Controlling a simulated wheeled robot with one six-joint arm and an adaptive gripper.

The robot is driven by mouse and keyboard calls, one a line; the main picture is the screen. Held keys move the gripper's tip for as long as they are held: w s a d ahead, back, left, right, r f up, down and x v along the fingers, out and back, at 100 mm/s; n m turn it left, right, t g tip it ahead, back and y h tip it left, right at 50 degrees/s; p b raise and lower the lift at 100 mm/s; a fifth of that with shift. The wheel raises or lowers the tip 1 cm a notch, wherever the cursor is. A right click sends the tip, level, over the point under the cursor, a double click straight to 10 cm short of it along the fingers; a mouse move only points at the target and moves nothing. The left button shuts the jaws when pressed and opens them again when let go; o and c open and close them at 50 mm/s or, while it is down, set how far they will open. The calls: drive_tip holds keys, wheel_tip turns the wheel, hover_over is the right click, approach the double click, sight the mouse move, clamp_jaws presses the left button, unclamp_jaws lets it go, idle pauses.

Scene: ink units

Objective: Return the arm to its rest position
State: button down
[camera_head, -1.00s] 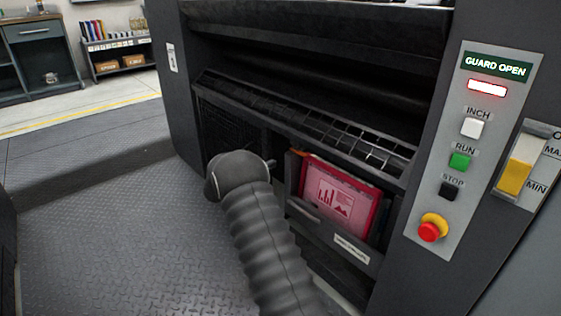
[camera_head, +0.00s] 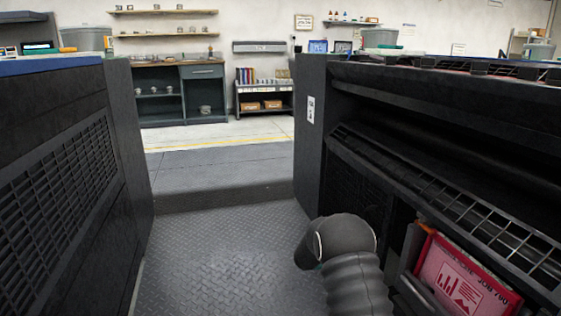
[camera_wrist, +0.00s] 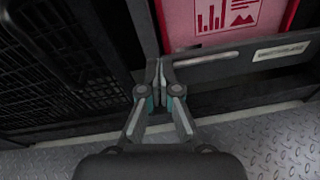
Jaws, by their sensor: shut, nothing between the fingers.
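My arm (camera_head: 349,262) shows in the head view at the lower right, its grey ribbed sleeve bent at a rounded joint. My gripper is hidden in that view. In the wrist view my gripper (camera_wrist: 161,68) is shut with nothing between its fingers. The same red plate (camera_head: 462,284) sits in a holder on the press at the lower right of the head view.
The dark press (camera_head: 440,120) with its mesh guard (camera_head: 470,211) stands close on the right. Another dark machine (camera_head: 75,165) stands on the left. Between them the tread-plate floor (camera_head: 225,240) is clear, leading to a step, a workbench (camera_head: 165,92) and a shelf (camera_head: 265,92).

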drive_tip(key=s+a+f+m+g+y, duration=0.1)
drive_tip(key=s+f+m+g+y, duration=0.25)
drive_tip(key=s, duration=0.45)
drive_tip(key=s+a+r+m+g+y+p, duration=0.15)
drive_tip(key=s+a+r+m+y, duration=0.3)
drive_tip(key=s, duration=0.45)
drive_tip(key=s+a+r+m+t+y+p, duration=0.2)
drive_tip(key=s+a+r+m, duration=0.1)
drive_tip(key=s+r, duration=0.5)
drive_tip(key=s+a+r+m+t+y+p, duration=0.3)
drive_tip(key=s+a+r, duration=0.1)
drive_tip(key=s+r, duration=0.5)
drive_tip(key=s+a+r+m+t+y+p, duration=0.2)
drive_tip(key=s+a+r+m, duration=0.1)
drive_tip(key=s+r, duration=0.6)
wheel_tip(320, 180, up, 2)
drive_tip(key=shift+s+a+r+m+t+y+p, duration=0.15)
drive_tip(key=shift+s+a+m+t+y+p, duration=0.2)
drive_tip(key=shift+m, duration=0.25)
